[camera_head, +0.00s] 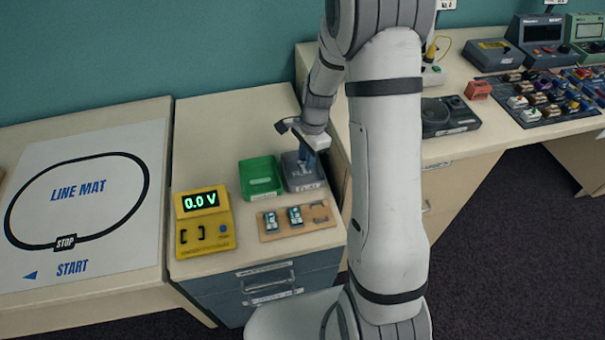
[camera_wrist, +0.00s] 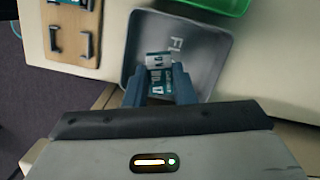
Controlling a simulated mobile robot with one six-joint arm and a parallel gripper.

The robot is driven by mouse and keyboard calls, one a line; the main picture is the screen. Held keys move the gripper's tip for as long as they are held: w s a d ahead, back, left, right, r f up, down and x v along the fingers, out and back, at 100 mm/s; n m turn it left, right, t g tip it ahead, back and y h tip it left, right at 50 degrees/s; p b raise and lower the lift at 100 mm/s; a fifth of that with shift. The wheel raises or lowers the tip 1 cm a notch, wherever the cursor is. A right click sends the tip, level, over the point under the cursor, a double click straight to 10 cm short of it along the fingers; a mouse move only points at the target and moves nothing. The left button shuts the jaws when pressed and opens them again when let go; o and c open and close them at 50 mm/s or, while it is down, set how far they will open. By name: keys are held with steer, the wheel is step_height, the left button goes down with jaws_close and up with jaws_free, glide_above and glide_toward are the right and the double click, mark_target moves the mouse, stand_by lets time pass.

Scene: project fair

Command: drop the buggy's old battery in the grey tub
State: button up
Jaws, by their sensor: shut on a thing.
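The grey tub (camera_head: 318,186) stands on the cabinet top, right of the green tub. In the wrist view the tub (camera_wrist: 215,70) lies beyond my fingers, with part of a white label on its floor. My gripper (camera_wrist: 160,88) is shut on the battery (camera_wrist: 158,64), a teal and white block between the fingertips. The battery is over the tub's opening; I cannot tell its height above the floor. In the head view my gripper (camera_head: 308,158) points down over the tub and the battery is not clear. I cannot make out the buggy.
The green tub (camera_head: 260,180) is close on the left. A wooden rack (camera_head: 268,235) in front holds two batteries (camera_head: 270,221) and has an empty clip place. A yellow meter (camera_head: 204,240) reads 0.0 V. A black device (camera_head: 458,120) lies on the right bench.

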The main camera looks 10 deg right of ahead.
step_height(320, 180, down, 2)
steer(key=shift+d+b, duration=0.1)
steer(key=shift+b, duration=0.3)
steer(key=shift+r, duration=0.1)
steer(key=o, duration=1.1)
steer(key=shift+c, duration=0.2)
steer(key=r, duration=0.5)
steer(key=d+r, duration=0.1)
steer(key=r, duration=0.1)
steer(key=shift+w+r, duration=0.15)
steer(key=shift+r, duration=0.2)
